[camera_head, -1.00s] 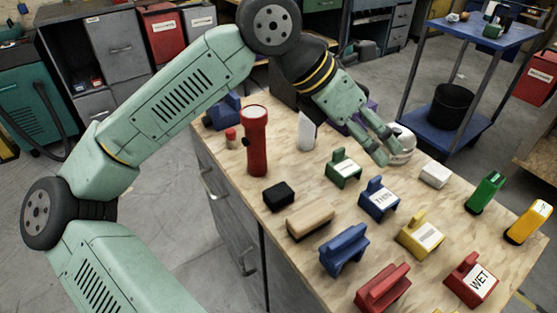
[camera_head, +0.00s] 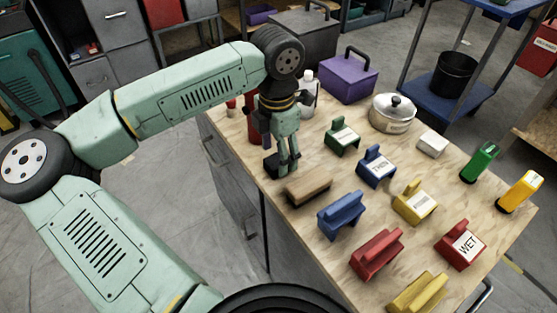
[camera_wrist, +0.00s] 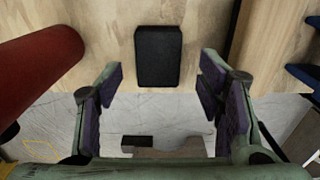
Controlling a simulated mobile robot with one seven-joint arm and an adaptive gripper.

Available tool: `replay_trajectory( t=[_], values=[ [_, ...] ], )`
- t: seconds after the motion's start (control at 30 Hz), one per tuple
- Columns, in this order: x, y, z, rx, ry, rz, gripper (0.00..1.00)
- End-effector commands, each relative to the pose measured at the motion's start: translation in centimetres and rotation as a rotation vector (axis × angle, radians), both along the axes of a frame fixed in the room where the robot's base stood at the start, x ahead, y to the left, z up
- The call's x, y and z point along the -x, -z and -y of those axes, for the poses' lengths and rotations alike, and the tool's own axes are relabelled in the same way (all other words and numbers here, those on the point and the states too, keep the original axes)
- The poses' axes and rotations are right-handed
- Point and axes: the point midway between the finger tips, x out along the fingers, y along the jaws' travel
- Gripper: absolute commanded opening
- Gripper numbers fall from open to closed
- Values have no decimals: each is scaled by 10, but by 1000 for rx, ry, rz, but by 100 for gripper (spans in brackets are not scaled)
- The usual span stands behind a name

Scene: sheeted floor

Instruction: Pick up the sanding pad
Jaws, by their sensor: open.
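A small black block (camera_head: 270,167), which looks like the sanding pad, lies on the wooden bench top near its left edge. In the wrist view the black block (camera_wrist: 158,57) shows as a dark rounded rectangle lying flat close to the bench edge. My gripper (camera_head: 289,168) points down right beside it and hides part of it in the head view. In the wrist view my gripper (camera_wrist: 162,74) is open, with one finger to each side of the block and clear gaps between. Nothing is held.
A red flashlight (camera_wrist: 38,65) stands close on the left in the wrist view. A tan wooden block (camera_head: 308,186) lies close on the other side. Blue (camera_head: 341,213), green (camera_head: 342,137) and red (camera_head: 377,254) handled blocks stand further right.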

Motion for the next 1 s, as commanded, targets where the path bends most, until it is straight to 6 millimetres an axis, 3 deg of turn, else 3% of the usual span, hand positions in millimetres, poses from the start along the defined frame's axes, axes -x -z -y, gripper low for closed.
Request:
replay_trajectory(
  t=[0.2, 0.47, 1.0],
  values=[
    [-2, 26, 0, 3, 0, -1, 61],
    [-2, 30, 0, 2, 0, 1, 61],
    [-2, 29, 0, 2, 0, 1, 26]
  ],
)
